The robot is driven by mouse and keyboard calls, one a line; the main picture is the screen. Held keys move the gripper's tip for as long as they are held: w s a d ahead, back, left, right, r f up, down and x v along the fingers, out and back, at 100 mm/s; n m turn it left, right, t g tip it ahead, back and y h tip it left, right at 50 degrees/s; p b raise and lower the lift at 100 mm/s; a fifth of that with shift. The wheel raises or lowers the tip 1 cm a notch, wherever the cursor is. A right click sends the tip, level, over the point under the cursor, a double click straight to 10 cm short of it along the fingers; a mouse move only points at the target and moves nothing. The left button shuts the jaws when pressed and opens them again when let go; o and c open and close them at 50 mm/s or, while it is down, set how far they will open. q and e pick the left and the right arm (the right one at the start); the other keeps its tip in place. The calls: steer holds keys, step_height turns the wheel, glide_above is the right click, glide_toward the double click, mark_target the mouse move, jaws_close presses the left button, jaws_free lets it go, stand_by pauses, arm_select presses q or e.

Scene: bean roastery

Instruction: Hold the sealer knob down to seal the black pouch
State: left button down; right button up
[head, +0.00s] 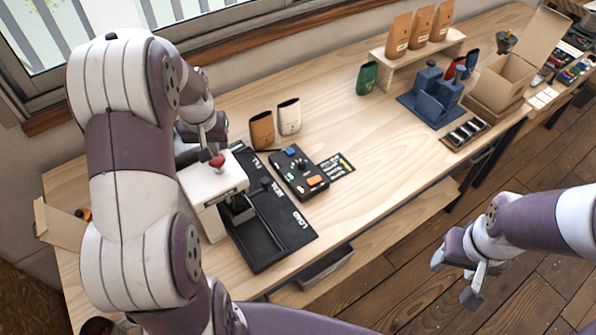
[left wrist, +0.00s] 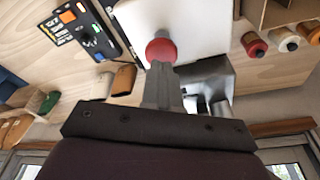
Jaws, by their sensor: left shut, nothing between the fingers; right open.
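The sealer (head: 213,183) is a white block at the left of the table, with a red knob (head: 217,161) on top. My left gripper (head: 214,146) is shut and empty, its fingertips right at the knob. In the left wrist view the red knob (left wrist: 161,50) sits directly beyond the closed fingertips; whether they touch it I cannot tell. A black pouch cannot be told apart from the dark parts under the sealer's head. My right gripper (head: 462,277) is open and empty, off the table's front edge above the floor.
A black mat (head: 274,247) marked LOAD runs beside the sealer. A button panel (head: 299,173), a brown pouch (head: 262,130) and a white pouch (head: 289,117) stand nearby. A blue stand (head: 431,97) and an open carton (head: 503,80) are further right. The table's middle is clear.

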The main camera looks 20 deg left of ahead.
arm_select(q)
steer(key=shift+w, duration=0.1)
stand_by(0.5)
steer(key=shift+w+a, duration=0.2)
steer(key=shift+w, duration=0.2)
steer(key=shift+f, duration=0.1)
steer(key=shift+s+f+b, duration=0.1)
steer(key=shift+f+b, duration=0.85)
steer(key=shift+f, duration=0.65)
steer(key=shift+r, duration=0.1)
stand_by(1.0)
step_height(320, 180, up, 6)
steer(key=p, duration=0.5)
steer(key=shift+r, duration=0.1)
